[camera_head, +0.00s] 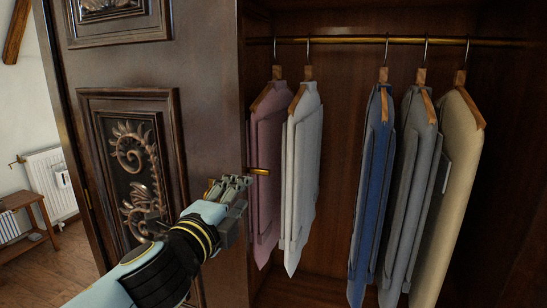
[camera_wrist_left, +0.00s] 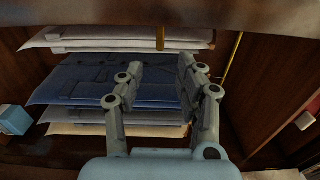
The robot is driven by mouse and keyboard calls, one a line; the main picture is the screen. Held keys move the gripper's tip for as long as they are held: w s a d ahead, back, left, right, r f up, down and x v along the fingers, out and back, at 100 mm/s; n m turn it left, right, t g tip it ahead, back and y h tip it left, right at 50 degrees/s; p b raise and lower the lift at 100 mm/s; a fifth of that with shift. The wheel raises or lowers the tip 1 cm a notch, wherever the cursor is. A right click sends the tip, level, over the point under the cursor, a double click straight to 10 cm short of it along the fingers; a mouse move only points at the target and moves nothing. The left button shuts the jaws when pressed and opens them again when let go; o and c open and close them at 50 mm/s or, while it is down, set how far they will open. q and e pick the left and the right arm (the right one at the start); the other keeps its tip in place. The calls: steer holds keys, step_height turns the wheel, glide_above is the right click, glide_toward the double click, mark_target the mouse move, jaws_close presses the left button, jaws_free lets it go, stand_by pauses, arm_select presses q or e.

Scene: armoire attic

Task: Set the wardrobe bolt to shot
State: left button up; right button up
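The wardrobe bolt appears to be the short brass bar (camera_head: 259,171) at the inner edge of the dark wardrobe front in the head view. It sticks out to the right, in front of a mauve garment. In the left wrist view a brass piece (camera_wrist_left: 160,38), likely the same bolt, shows beyond the fingertips. My left gripper (camera_head: 236,184) is just left of and slightly below the bar in the head view. Its fingers (camera_wrist_left: 157,75) are spread with nothing between them, and a gap to the brass piece seems to remain. My right gripper is in neither view.
The carved wardrobe front (camera_head: 210,95) stands close by my left arm. Several garments, including a blue one (camera_head: 373,180), hang from a brass rail (camera_head: 345,41) inside. A radiator (camera_head: 50,182) and a wooden bench (camera_head: 30,230) are at far left.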

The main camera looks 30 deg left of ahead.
mark_target(260, 173)
arm_select(q)
steer(key=p+x, duration=0.2)
steer(key=x, duration=0.8)
steer(key=shift+w, duration=0.45)
steer(key=shift+c, duration=0.3)
jaws_close()
